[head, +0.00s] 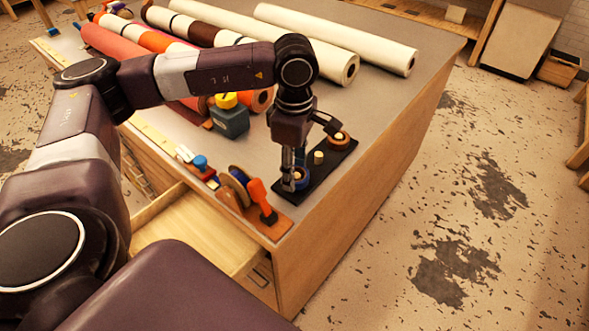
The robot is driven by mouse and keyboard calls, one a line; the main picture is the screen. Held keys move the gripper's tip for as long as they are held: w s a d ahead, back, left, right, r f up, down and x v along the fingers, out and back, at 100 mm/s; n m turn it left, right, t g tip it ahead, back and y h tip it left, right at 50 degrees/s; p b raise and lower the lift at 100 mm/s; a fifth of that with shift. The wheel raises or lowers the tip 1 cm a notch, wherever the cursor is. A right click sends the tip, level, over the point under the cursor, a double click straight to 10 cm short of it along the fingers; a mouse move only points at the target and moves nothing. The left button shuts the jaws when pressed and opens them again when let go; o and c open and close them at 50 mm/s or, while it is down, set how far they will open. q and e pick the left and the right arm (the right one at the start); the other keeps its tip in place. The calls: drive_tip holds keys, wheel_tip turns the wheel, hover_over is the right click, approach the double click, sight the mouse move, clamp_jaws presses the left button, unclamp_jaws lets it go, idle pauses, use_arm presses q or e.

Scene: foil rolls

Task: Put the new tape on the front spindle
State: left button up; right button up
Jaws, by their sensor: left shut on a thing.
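A black spindle base (325,170) lies on the worktable near its front right corner. A brown-orange tape roll (340,139) sits at its back end, and a small cream peg or core (318,157) shows in the middle. My left gripper (289,184) points down at the front end of the base, shut on a dark blue tape roll (303,178) with a pale core. The fingers hide part of this roll and the front spindle, so I cannot tell whether it is fully seated. My right gripper is not in view.
Large rolls (380,44) fill the table's back. An open drawer (190,225) juts out in front.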

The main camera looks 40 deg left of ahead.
use_arm(q)
drive_tip(key=shift+f+b, duration=0.4)
drive_tip(key=shift+b, duration=0.05)
idle(0.6)
drive_tip(key=o, duration=1.2)
drive_tip(key=shift+o, duration=0.2)
drive_tip(key=shift+r, duration=0.15)
wheel_tip(320, 180, up, 10)
drive_tip(key=p, duration=0.5)
drive_tip(key=shift+p, duration=0.3)
idle(0.3)
